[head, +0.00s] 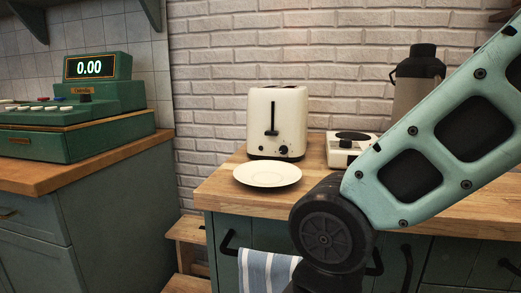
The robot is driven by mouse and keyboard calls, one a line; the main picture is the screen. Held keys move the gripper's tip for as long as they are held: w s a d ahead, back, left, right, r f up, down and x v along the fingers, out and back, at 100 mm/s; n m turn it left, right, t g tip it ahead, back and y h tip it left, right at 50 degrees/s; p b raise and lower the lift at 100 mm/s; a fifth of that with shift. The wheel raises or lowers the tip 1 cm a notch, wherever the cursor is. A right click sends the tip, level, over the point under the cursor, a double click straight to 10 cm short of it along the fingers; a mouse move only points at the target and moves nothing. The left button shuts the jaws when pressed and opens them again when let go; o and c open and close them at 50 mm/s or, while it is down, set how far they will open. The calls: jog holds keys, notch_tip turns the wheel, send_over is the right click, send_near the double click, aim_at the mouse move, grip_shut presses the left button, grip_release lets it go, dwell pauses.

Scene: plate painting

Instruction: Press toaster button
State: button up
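A cream toaster (264,101) stands upright on the wooden counter, against the white brick wall. Its front faces me, with a vertical slot and a black lever (271,132) at the slot's lower end. A black round knob (283,150) sits low on the right of the front. Faint wisps show above its top. My arm comes in from the right and bends down at a dark joint in front of the counter. My gripper is out of the picture, below the bottom edge.
A white plate (267,175) lies in front of the toaster. Right of it are a cream appliance with a dark round top (343,143) and a dark-topped flask (416,72). Bare counter (222,187) shows left of the plate. A striped towel (266,271) hangs below. A green cash register (100,98) stands left.

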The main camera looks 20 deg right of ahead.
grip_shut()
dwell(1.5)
